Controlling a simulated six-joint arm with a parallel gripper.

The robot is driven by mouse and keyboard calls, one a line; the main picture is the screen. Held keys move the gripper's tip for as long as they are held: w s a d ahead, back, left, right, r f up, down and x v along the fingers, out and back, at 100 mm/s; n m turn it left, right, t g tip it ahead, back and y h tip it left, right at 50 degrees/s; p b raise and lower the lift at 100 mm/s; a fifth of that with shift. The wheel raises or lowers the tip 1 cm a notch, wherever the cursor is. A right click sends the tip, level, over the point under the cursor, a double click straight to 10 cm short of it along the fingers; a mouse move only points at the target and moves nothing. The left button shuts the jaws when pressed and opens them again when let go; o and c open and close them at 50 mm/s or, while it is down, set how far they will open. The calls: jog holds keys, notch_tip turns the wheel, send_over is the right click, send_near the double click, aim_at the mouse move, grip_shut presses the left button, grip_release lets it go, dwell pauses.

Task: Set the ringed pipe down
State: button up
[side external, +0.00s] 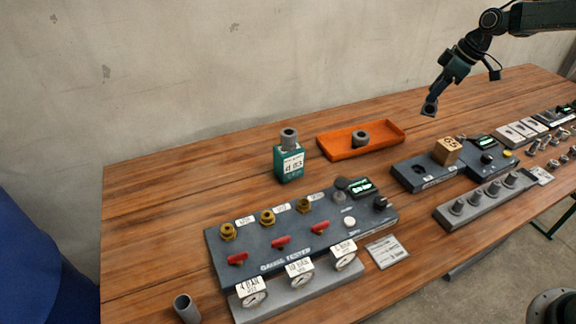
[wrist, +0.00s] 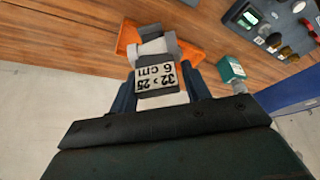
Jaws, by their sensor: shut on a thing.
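My gripper (side external: 434,97) is shut on a short grey pipe (side external: 429,108) and holds it in the air above the back right of the bench. In the wrist view the fingers (wrist: 160,88) lie on either side of the held pipe (wrist: 156,68), which faces me with a white label reading "32 x 25, 6 cm". A wider pale grey part shows at the pipe's far end; I cannot tell if it is a ring. The held pipe touches nothing below it.
An orange tray (side external: 330,150) holds a grey ring-like piece (side external: 361,138). A green block (side external: 289,167) bears a grey fitting. A loose pipe (side external: 187,308) stands front left.

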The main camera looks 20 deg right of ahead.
jog(key=s+a+r+n+g, duration=0.1)
jog(key=s+a+n, duration=0.2)
jog(key=s+a, duration=0.4)
jog(key=s+a+r+n+g+y, duration=0.1)
jog(key=s+a+r+n, duration=0.1)
jog(key=s+a+n, duration=0.2)
jog(key=s+a+r+n+g, duration=0.1)
jog(key=s+a+n, duration=0.2)
jog(key=s+a, duration=0.8)
jog(key=shift+s+r+g+y, duration=0.25)
jog(key=shift+s+g+y, duration=0.15)
jog(key=shift+s, duration=0.85)
jog(key=shift+f, duration=0.1)
notch_tip(320, 180, down, 16)
jog(key=shift+f, duration=1.9)
jog(key=shift+f, duration=0.35)
